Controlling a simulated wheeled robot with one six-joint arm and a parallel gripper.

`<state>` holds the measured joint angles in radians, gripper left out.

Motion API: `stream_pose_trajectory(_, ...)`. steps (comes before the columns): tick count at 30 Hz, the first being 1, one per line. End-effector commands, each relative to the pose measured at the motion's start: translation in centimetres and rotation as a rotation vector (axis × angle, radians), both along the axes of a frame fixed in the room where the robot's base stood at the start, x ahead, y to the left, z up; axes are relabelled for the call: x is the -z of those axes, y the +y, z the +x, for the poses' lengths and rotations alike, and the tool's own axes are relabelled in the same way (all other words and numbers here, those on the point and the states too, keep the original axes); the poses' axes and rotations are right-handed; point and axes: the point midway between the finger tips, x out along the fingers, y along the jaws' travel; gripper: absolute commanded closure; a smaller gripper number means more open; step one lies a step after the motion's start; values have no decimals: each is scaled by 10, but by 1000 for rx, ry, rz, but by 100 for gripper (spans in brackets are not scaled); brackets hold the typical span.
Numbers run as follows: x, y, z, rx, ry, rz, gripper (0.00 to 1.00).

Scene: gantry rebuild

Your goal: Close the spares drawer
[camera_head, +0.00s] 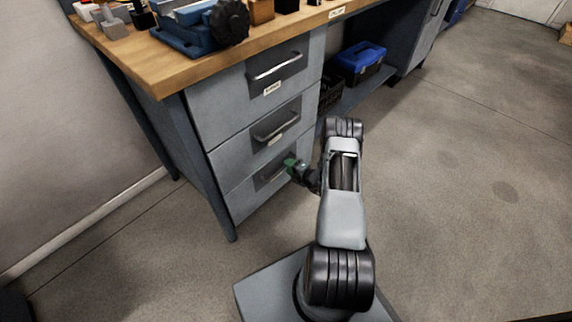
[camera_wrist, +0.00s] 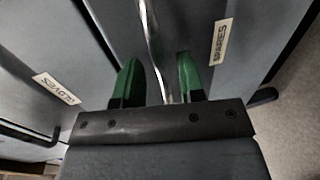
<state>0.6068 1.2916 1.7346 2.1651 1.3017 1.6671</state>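The spares drawer (camera_head: 243,198) is the grey bottom drawer of the bench's three-drawer stack. Its front looks about flush with the drawers above; I cannot tell whether a small gap is left. In the wrist view its white label (camera_wrist: 220,42) reads SPARES, and its metal bar handle (camera_wrist: 153,45) runs down between my green fingers. My gripper (camera_wrist: 160,75) is open, with a finger on each side of the handle and room between. In the head view my gripper (camera_head: 291,166) is at the right part of this drawer's front and partly hides the handle.
A top drawer (camera_head: 266,78) sits under the wooden worktop (camera_head: 165,75). A blue toolbox (camera_head: 358,62) and black crate (camera_head: 330,94) stand on the lower shelf.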

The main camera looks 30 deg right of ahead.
Motion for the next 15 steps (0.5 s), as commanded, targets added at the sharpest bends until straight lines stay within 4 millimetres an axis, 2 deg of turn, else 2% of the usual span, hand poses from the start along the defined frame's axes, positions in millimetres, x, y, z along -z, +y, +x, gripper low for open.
stream_pose_trajectory(9,-17,-22,-61,3,0,0,64)
stream_pose_trajectory(15,-22,-32,-88,1,0,1,64)
